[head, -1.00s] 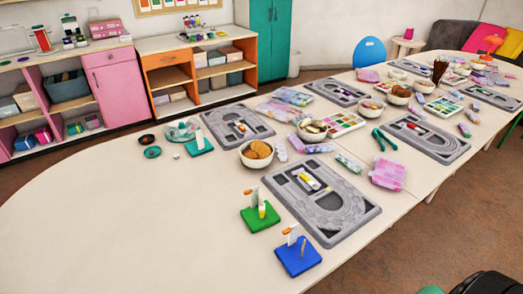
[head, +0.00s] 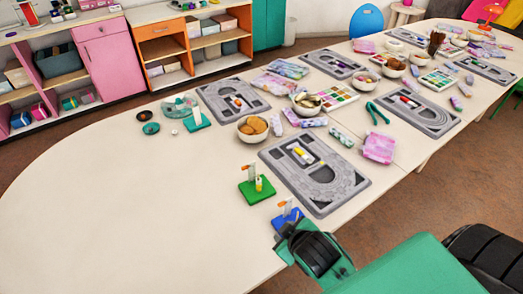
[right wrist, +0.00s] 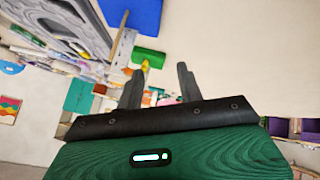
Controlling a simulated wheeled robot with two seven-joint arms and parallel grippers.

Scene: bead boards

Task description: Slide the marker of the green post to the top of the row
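The green base (head: 254,194) stands on the table left of the grey bead board. It carries a yellow bead piece (head: 259,184) and a white upright strip with a small orange marker (head: 252,168) near its upper part. The blue base (head: 287,214), with a similar white strip and orange marker, is partly hidden by my right gripper. My right gripper (right wrist: 160,82) is open and empty in the right wrist view, its fingers apart. There the blue base (right wrist: 138,14) and green base (right wrist: 149,57) lie beyond the fingers. My left gripper is not in view.
A grey bead board (head: 337,191) lies close right of the two bases. A bowl of brown pieces (head: 253,130) and a teal base with a white strip (head: 196,121) stand behind. The table's left side is clear.

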